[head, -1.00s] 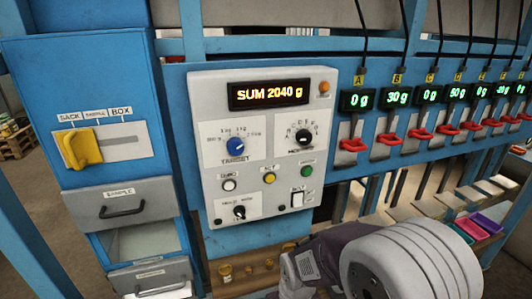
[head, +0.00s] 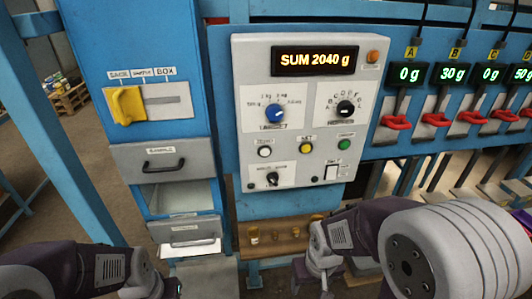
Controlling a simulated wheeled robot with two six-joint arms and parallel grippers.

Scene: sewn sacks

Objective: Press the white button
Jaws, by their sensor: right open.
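The white button (head: 264,152) is a small round push button at the left of a row on the grey control panel (head: 300,205). A yellow button (head: 305,147) and a green button (head: 344,144) sit to its right. Nothing covers the white button. My right gripper (head: 325,276) is open, low in the head view, below the panel and to the right of the white button, touching nothing that I can see. Its lower part is hard to make out. My left arm shows at the bottom left, but its gripper is out of the frame.
Left is a blue cabinet with a yellow lever (head: 126,105) and an open drawer (head: 183,230). Red levers (head: 396,122) line the right.

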